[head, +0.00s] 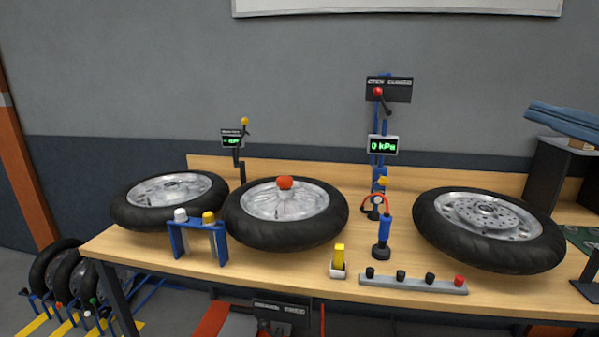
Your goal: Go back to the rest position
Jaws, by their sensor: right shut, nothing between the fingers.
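A dark shape cut off by the right edge of the head view looks like part of my right gripper (588,280). It is near the table's front right corner, to the right of the right-hand wheel, apart from it, and appears shut and empty. My left gripper is not in view. Three wheels with black tyres lie flat on the wooden table (300,277): a left wheel (172,188), a middle wheel (285,216) with an orange knob on its hub, and a right wheel (487,229).
A blue stand (198,241) with a white and a yellow cap, a yellow-topped block (338,262), a blue-handled tool (383,238) and a grey strip (413,283) line the front. A gauge post with a 0 kPa display (383,145) stands behind. Wheels (55,268) are racked on the floor.

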